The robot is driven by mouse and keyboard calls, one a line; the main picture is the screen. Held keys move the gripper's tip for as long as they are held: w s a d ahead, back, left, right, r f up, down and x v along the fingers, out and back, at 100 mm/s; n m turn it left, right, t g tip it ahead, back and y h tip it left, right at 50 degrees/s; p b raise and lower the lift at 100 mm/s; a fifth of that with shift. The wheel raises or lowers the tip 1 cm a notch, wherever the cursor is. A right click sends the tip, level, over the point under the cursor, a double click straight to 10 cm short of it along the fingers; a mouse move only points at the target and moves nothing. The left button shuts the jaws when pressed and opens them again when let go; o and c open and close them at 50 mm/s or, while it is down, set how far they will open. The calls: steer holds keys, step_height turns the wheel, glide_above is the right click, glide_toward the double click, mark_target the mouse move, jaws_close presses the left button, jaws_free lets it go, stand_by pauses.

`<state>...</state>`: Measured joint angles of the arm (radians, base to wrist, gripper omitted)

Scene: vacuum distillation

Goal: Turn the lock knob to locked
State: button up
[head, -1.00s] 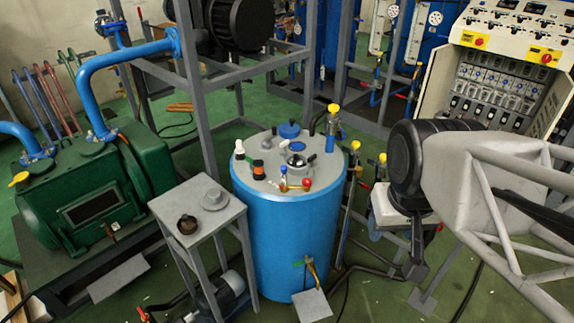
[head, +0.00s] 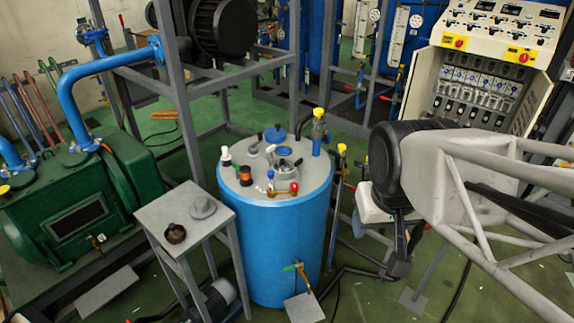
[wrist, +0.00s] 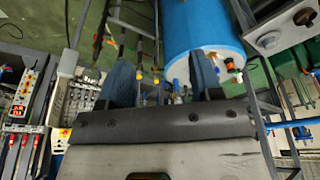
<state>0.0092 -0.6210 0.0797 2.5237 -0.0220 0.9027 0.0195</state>
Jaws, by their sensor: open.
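I cannot tell for certain which part is the lock knob. A small grey table (head: 158,213) left of the blue tank (head: 272,245) carries a dark round knob (head: 175,233) and a grey stepped disc (head: 202,208). Both also show at the upper right of the wrist view, the dark knob (wrist: 303,17) and the grey disc (wrist: 268,40). The tank's lid has several small fittings, including a red ball (head: 294,187). My gripper (wrist: 165,82) is open, its two fingers apart with nothing held between them. In the head view it hangs right of the tank, clear of the table.
A green pump (head: 75,215) stands at the left. A grey frame (head: 180,100) rises behind the table and tank. A control cabinet (head: 490,75) with switches and red-on-yellow buttons stands at the back right. Thin yellow-topped valve pipes (head: 340,165) stand between the tank and my arm.

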steer(key=w+f+n+t, duration=0.2)
steer(key=w+f+t, duration=0.3)
steer(key=w, duration=0.9)
steer(key=w+f+n+t, duration=0.1)
steer(key=w+f+t, duration=0.35)
steer(key=w, duration=1.05)
steer(key=w+a+f+n+y, duration=0.2)
steer(key=w+f+y, duration=0.2)
steer(key=w+f, duration=0.4)
steer(key=n+t+y, duration=0.2)
steer(key=t+y, duration=0.1)
steer(key=y, duration=0.3)
glide_toward(291, 185)
steer(key=shift+w+a+f+g, duration=0.1)
steer(key=shift+w+a+f, duration=0.05)
steer(key=shift+w, duration=0.45)
steer(key=shift+w+a+f+g, duration=0.1)
steer(key=shift+w+a+f, duration=0.1)
steer(key=shift+w, duration=0.4)
steer(key=shift+w+a+f+g, duration=0.1)
steer(key=shift+w+f, duration=0.05)
steer(key=shift+w, duration=0.4)
steer(key=shift+w, duration=0.1)
steer(key=shift+x, duration=3.8)
steer(key=shift+r, duration=0.1)
steer(key=c, duration=0.9)
